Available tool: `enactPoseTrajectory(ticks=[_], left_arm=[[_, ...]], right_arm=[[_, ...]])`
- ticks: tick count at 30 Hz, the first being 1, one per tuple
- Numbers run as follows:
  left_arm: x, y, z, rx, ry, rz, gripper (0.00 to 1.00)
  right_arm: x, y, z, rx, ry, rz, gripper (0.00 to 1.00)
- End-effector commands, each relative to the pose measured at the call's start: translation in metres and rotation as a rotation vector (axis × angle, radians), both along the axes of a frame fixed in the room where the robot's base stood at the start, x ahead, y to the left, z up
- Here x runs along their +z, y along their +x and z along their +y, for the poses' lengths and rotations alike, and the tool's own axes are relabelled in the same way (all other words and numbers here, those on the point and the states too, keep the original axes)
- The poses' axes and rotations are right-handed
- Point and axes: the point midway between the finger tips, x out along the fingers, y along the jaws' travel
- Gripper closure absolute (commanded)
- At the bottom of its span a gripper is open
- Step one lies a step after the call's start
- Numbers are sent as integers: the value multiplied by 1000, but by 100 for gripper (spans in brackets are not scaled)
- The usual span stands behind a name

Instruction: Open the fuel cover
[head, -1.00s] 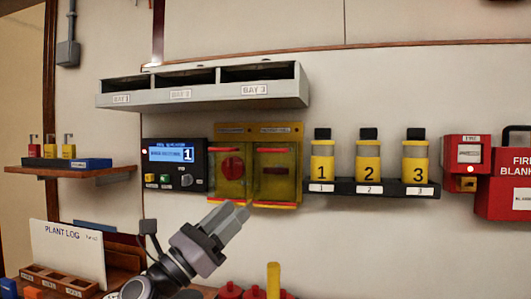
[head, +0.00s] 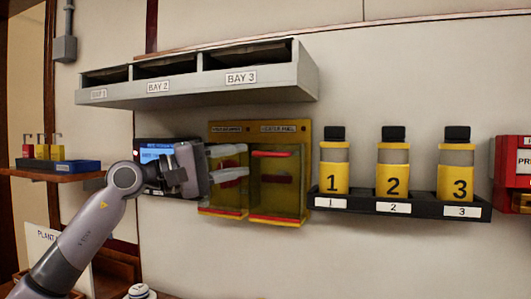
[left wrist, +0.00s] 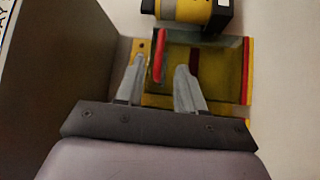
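Two yellow-framed boxes with clear covers hang side by side on the wall. The right one, the fuel cover (head: 278,190), has a label that seems to read "HEATER FUEL" and a red bar (head: 275,154) near its top. Its front looks shut. The left box (head: 226,205) is partly hidden by my left gripper (head: 230,163). That gripper is open and empty, pointing right in front of the boxes. In the left wrist view, the red bar (left wrist: 159,55) shows between the spread fingertips (left wrist: 160,63); I cannot tell whether they touch it. My right gripper is not in view.
A grey shelf with bay labels (head: 240,78) juts out above the boxes. Numbered yellow bottles (head: 393,170) stand in a black rack (head: 420,205) to the right. A display panel (head: 155,152) is partly behind my left gripper. The wall below the rack is clear.

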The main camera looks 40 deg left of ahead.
Motion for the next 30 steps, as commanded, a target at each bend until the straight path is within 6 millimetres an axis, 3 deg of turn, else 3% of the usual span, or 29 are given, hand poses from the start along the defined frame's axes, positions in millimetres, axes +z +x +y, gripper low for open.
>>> enactPoseTrajectory(ticks=[10,22,26,30], left_arm=[[10,41,-26,-3,-5,1,62],[8,48,-31,0,-2,0,62],[8,48,-31,-1,-3,1,100],[8,48,-31,-2,-3,1,100]], right_arm=[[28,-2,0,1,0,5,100],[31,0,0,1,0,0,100],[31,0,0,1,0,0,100],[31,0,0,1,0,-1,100]])
